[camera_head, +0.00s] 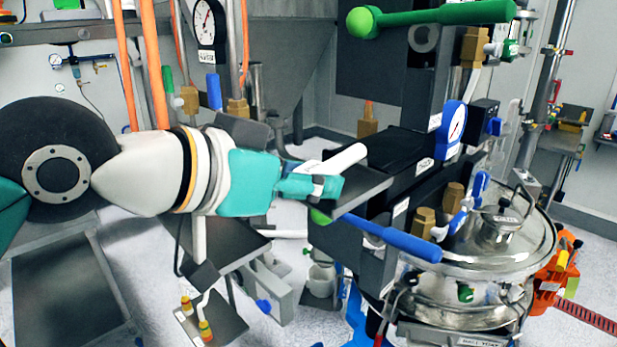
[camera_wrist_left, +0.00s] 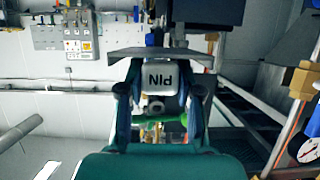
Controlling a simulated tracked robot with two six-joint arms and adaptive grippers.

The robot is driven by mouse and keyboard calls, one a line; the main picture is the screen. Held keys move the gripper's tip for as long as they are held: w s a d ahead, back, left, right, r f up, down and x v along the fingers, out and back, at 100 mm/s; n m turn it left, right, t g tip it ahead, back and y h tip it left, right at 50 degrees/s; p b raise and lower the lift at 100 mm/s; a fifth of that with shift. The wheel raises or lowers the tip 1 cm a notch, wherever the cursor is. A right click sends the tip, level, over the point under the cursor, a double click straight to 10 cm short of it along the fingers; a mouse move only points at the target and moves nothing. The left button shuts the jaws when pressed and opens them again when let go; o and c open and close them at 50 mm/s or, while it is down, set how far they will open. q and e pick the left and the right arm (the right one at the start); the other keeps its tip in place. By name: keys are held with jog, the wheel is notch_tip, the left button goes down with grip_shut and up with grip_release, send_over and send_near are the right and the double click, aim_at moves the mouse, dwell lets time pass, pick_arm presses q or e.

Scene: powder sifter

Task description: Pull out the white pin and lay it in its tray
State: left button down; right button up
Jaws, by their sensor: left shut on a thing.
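My left gripper (camera_head: 318,187) comes in from the left and is shut on the white pin (camera_head: 345,158). The pin's white bar points up and to the right, just above a dark flat plate (camera_head: 372,188). I cannot tell whether it touches the plate. In the left wrist view the pin (camera_wrist_left: 160,78) shows its end, lettered PIN, between the two fingers (camera_wrist_left: 160,92), with a grey plate (camera_wrist_left: 128,53) behind it. I cannot tell whether this plate is the pin's tray. My right gripper is not in view.
A blue-handled lever (camera_head: 395,238) lies just below the plate. A green-handled lever (camera_head: 450,13) is above. A steel sifter vessel (camera_head: 500,245) stands at right. A small shelf (camera_head: 228,322) with yellow-red items is at lower left. Orange pipes (camera_head: 152,65) rise behind my arm.

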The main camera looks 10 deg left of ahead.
pick_arm(q)
jog(key=shift+f, duration=0.2)
jog(key=c, duration=0.7)
grip_release()
jog(key=v, duration=1.2)
jog(key=shift+a+f, duration=0.15)
